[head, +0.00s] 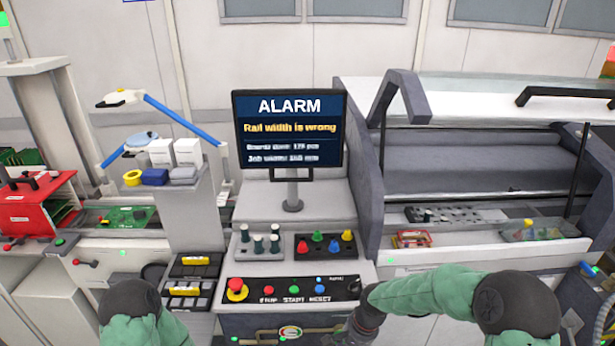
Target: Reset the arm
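My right arm comes in from the right with its green sleeve bent at a dark elbow. Its dark wrist end, with my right gripper (352,332), is low in front of the control panel (262,290), at the panel's right side. The fingers are not clear, so I cannot tell whether they are open or shut. Of my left arm only the green sleeve and a dark joint show at the bottom left; my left gripper is out of view. The monitor (289,131) reads "ALARM" and "Rail width is wrong".
The panel carries a red emergency knob (236,288) and several buttons. Above it are grey-green pegs (259,244) and a block of coloured knobs (325,244). A red rack (33,203) and a conveyor with a green board (126,216) are left. An open-lidded machine (480,165) is right.

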